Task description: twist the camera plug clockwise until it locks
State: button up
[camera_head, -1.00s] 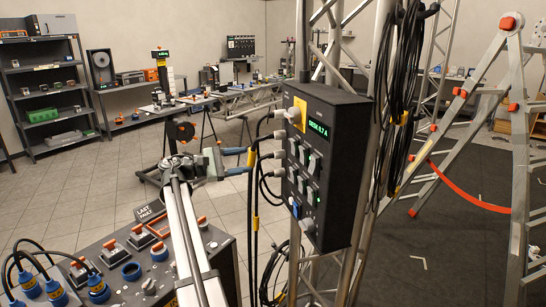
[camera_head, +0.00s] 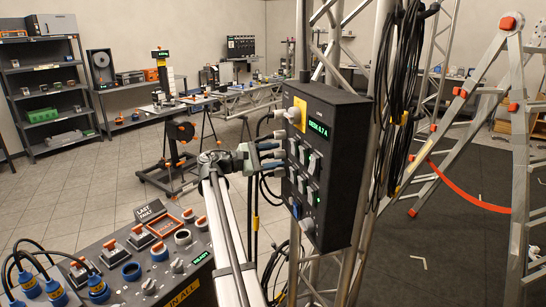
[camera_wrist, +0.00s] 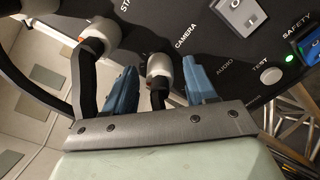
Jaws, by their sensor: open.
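The camera plug (camera_wrist: 159,68) is a grey cylinder with a black cable, seated in the black panel's face beside the printed word CAMERA in the wrist view. My gripper (camera_wrist: 161,78) is open, with one blue finger on each side of the plug. Gaps show between the plug and both fingers, so I see no grip on it. In the head view my gripper (camera_head: 278,156) is at the left face of the black power box (camera_head: 343,180), and the camera plug cannot be told apart there.
Another plug (camera_wrist: 100,35) with a thick black cable sits just left of the fingers in the wrist view. A test button (camera_wrist: 271,75) and a blue safety socket (camera_wrist: 308,47) are to the right. A control desk (camera_head: 150,265) stands at lower left in the head view.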

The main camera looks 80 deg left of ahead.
grip_shut()
dwell(0.4)
jog(key=shift+m, duration=4.5)
